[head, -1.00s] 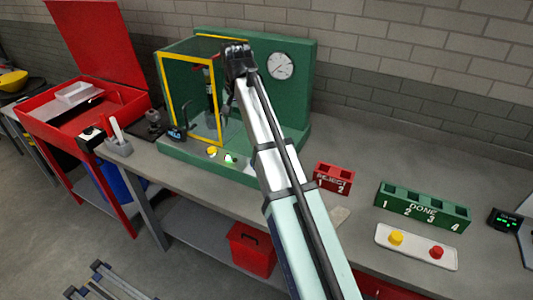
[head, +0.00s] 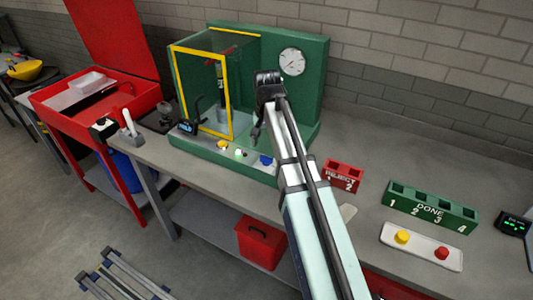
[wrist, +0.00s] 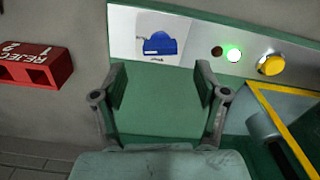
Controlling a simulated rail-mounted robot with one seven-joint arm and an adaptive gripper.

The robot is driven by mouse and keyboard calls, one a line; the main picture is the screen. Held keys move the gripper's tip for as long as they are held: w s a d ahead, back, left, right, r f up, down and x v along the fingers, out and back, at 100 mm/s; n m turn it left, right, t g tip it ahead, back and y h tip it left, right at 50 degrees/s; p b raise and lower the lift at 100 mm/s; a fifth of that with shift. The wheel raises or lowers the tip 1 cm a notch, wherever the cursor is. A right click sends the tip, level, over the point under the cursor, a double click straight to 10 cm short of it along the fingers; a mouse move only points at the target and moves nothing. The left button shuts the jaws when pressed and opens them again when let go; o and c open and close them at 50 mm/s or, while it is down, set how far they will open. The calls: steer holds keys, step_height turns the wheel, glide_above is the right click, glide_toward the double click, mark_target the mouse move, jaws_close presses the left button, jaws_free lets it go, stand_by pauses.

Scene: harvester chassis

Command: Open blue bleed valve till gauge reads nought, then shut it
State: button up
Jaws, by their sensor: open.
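The blue bleed valve (head: 267,161) sits on the light plate at the front of the green test rig (head: 318,100). In the wrist view the blue valve (wrist: 160,43) lies straight ahead, beyond and between the fingertips, with clear space around it. My gripper (head: 257,133) is open and empty above the rig's base, behind and above the valve; its two fingers also show in the wrist view (wrist: 160,88). The round white gauge (head: 292,62) is on the rig's back panel. Its needle is too small to read.
A yellow-framed guard cage (head: 231,105) stands left of my gripper. The red reject rack (head: 343,176), green done rack (head: 430,207) and white tray (head: 420,257) lie to the right.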

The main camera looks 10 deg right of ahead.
mark_target(266, 156)
steer(key=shift+f+p, duration=0.55)
steer(key=shift+f, duration=2.3)
steer(key=c, duration=1.2)
